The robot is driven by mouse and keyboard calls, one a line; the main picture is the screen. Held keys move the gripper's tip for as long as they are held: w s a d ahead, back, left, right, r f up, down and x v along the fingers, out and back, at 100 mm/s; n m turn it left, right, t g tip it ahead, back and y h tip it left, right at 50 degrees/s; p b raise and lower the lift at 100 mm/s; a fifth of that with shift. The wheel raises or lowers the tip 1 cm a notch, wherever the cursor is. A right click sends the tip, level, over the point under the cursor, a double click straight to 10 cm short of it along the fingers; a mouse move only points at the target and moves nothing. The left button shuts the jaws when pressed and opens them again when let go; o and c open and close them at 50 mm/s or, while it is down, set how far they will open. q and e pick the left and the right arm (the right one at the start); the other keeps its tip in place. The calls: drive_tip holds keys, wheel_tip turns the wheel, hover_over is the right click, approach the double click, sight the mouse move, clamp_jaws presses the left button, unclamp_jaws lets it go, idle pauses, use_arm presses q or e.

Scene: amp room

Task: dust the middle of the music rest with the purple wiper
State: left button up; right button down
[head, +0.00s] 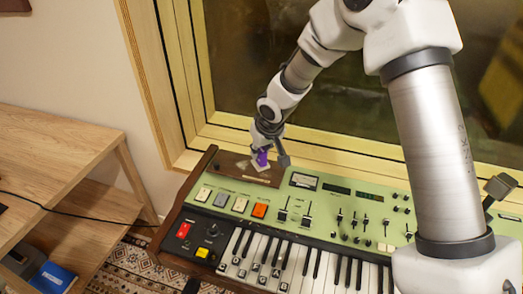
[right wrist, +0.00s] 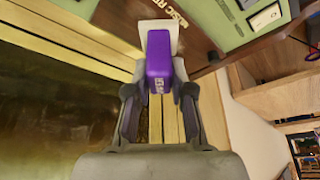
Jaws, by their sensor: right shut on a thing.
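The purple wiper (head: 262,158) has a pale flat head and is held in my right gripper (head: 269,148). In the right wrist view the purple handle (right wrist: 160,62) sits between both fingers of the right gripper (right wrist: 160,92), with the white head beyond it. The music rest (head: 231,163) is a brown panel at the back left of the green keyboard. The wiper's head is over or against its middle; I cannot tell whether they touch. In the right wrist view, part of the brown music rest (right wrist: 198,52) and its lettering show. My left gripper is not in view.
The green keyboard (head: 330,205) has raised sliders and knobs right of the music rest. A window with a wooden frame (head: 330,158) stands close behind. A wooden shelf unit (head: 60,150) is at left, with a black cable running towards the keyboard.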

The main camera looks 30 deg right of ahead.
drive_tip(key=shift+d+r+p, duration=0.1)
drive_tip(key=shift+r+p, duration=0.8)
drive_tip(key=shift+r, duration=0.3)
drive_tip(key=shift+w, duration=0.15)
